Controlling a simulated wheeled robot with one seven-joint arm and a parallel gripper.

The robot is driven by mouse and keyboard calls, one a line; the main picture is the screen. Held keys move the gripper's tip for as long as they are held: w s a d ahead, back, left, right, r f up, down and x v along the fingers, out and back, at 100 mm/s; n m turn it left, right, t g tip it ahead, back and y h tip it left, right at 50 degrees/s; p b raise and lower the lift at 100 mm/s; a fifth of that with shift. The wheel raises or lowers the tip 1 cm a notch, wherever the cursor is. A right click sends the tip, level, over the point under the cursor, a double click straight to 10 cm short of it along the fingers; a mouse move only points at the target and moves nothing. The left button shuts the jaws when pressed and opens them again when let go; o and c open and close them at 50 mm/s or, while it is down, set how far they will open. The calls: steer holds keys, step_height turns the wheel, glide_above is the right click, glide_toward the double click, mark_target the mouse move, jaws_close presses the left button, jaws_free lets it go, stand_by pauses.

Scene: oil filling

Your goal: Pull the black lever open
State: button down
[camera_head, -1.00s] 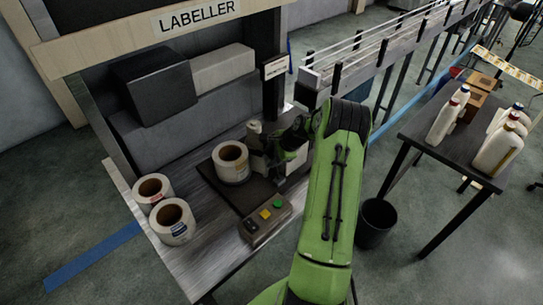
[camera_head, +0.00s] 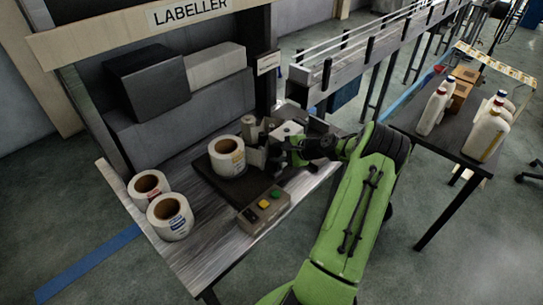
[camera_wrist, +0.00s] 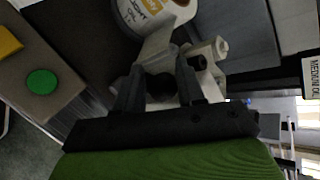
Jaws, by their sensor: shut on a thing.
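The labeller (camera_head: 150,130) stands at the left, with a white label roll (camera_head: 228,158) on its dark plate. My gripper (camera_head: 274,156) is at the grey mechanism just right of this roll. In the wrist view my gripper (camera_wrist: 160,72) has one dark finger on each side of the black lever (camera_wrist: 161,88), whose dark rounded end shows between them. The fingers are shut on it. A pale grey metal piece (camera_wrist: 158,48) lies just beyond, beside the roll. In the head view the lever is hidden by my gripper, and how far it is turned cannot be told.
A control box (camera_head: 264,208) with green and yellow buttons sits at the front edge. Two spare rolls (camera_head: 170,217) stand at the left. A conveyor (camera_head: 375,50) runs behind. A table with white bottles (camera_head: 487,137) and cardboard boxes (camera_head: 460,92) is at the right.

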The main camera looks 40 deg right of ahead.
steer(key=s+t, duration=0.1)
steer(key=s+f+b, duration=0.1)
steer(key=s+f+t+b, duration=0.1)
steer(key=s, duration=0.1)
steer(key=shift+s+d+t, duration=0.1)
steer(key=shift+d+t, duration=0.05)
steer(key=shift+t, duration=0.15)
steer(key=shift+f, duration=0.15)
stand_by(0.3)
steer(key=c, duration=0.9)
jaws_free()
steer(key=shift+c, duration=0.2)
steer(key=o, duration=0.3)
steer(key=shift+d, duration=0.15)
steer(key=shift+r, duration=0.2)
